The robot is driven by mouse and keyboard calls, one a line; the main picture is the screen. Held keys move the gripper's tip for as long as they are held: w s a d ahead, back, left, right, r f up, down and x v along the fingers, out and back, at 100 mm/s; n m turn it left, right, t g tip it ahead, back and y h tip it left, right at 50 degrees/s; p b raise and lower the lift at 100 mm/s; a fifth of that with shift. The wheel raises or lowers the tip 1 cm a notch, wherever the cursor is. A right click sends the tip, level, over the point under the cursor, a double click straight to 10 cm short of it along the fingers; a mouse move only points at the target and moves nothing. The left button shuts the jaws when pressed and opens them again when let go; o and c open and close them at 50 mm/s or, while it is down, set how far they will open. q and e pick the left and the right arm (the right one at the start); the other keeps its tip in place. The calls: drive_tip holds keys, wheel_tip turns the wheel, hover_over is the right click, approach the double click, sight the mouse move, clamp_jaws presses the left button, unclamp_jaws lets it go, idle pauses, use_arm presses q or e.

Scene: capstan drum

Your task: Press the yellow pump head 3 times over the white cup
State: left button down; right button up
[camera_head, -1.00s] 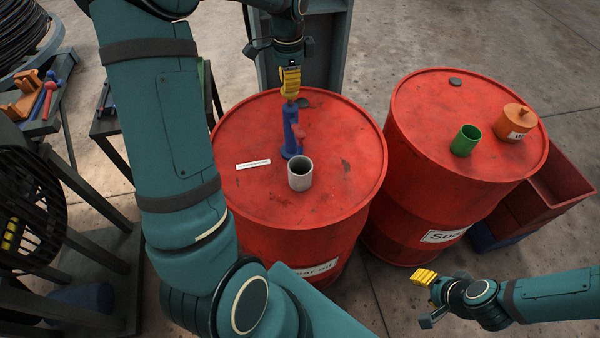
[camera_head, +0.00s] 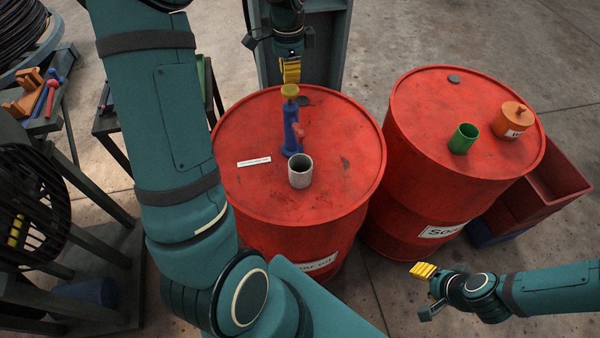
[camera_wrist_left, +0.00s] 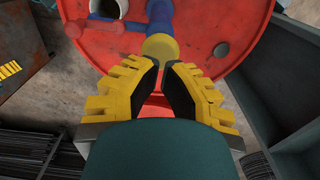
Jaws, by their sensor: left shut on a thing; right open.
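The blue pump (camera_head: 291,125) stands upright on the left red drum, its yellow pump head (camera_head: 289,90) on top and a reddish part at its side. The white cup (camera_head: 300,172) stands just in front of the pump, its mouth open upward. My left gripper (camera_head: 291,78) points down at the pump head, its yellow fingers closed nearly together. In the left wrist view the fingertips reach the near edge of the pump head (camera_wrist_left: 160,47); the contact itself is hard to make out. My right gripper (camera_head: 424,281) is open and empty, low at the right, away from the drums.
A white label strip (camera_head: 254,162) lies left of the cup on the left red drum (camera_head: 240,195). The right red drum (camera_head: 430,110) carries a green cup (camera_head: 464,138) and an orange lidded pot (camera_head: 513,120). A dark cabinet (camera_head: 330,50) stands behind.

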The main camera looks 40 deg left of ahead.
sight(290, 88)
use_arm(q)
drive_tip(key=shift+f, duration=0.15)
drive_tip(key=shift+f+b, duration=1.9)
drive_tip(key=shift+f, duration=1.05)
drive_tip(key=shift+r, duration=0.2)
drive_tip(key=shift+r+p, duration=2.5)
drive_tip(key=shift+r, duration=0.5)
